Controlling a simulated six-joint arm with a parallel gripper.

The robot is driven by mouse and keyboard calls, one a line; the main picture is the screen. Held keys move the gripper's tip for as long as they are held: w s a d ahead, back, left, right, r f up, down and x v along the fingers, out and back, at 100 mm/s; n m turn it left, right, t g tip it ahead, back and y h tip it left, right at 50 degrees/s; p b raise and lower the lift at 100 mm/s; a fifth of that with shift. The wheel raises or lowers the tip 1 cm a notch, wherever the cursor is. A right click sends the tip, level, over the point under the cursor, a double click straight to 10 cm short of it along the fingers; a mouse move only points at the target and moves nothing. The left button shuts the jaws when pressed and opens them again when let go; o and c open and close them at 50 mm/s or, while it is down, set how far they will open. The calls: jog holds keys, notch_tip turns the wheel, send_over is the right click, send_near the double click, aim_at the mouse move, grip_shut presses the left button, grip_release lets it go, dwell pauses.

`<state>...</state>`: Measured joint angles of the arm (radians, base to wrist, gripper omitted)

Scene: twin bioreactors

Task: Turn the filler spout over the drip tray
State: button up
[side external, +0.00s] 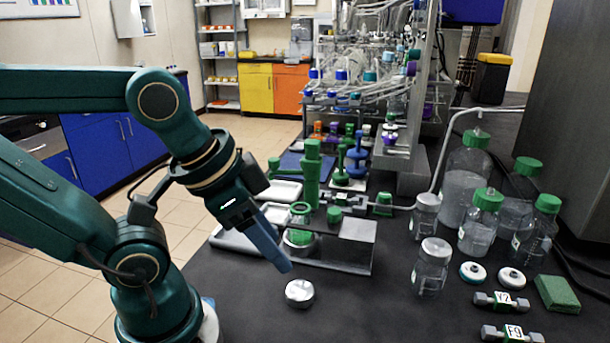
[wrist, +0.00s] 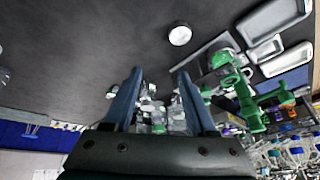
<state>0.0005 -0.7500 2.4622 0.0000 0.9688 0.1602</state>
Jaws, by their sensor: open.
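A green upright fitting with side arms, which looks like the filler with its spout (side external: 311,175), stands on the bench in the side view; it also shows at the right in the wrist view (wrist: 243,98). A flat pale tray (side external: 240,243) lies on the bench left of it, and a smaller white tray (side external: 284,190) sits behind; I cannot tell which is the drip tray. My gripper (side external: 283,264) points down and right in front of the green fitting, apart from it. In the wrist view my gripper (wrist: 160,72) is open with nothing held between its blue fingers.
A round silver cap (side external: 299,293) lies on the bench below my fingertips. Green-capped bottles (side external: 481,220), white-lidded jars (side external: 432,265) and a green sponge (side external: 557,294) fill the right side.

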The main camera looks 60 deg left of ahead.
jog(key=shift+s, duration=0.15)
jog(key=c, duration=0.5)
jog(key=s+a+m+g+y, duration=0.1)
jog(key=a, duration=0.1)
jog(key=s+a+f+m+g+y, duration=0.1)
jog(key=a+g+y, duration=0.1)
jog(key=a, duration=0.1)
jog(key=a+m+g+y, duration=0.1)
jog(key=a+m, duration=0.1)
jog(key=a, duration=0.1)
jog(key=shift+s+f+g+y, duration=0.2)
jog(key=shift+s+g+y, duration=0.1)
jog(key=shift+s+y, duration=0.1)
grip_shut()
jog(key=m+t+y, duration=0.3)
jog(key=m+y, duration=1)
jog(key=m, duration=0.2)
send_near(275, 166)
jog(key=a, duration=0.3)
jog(key=w+a, duration=0.1)
jog(key=a, duration=0.2)
jog(key=shift+w+a, duration=0.15)
jog(key=shift+a, duration=0.2)
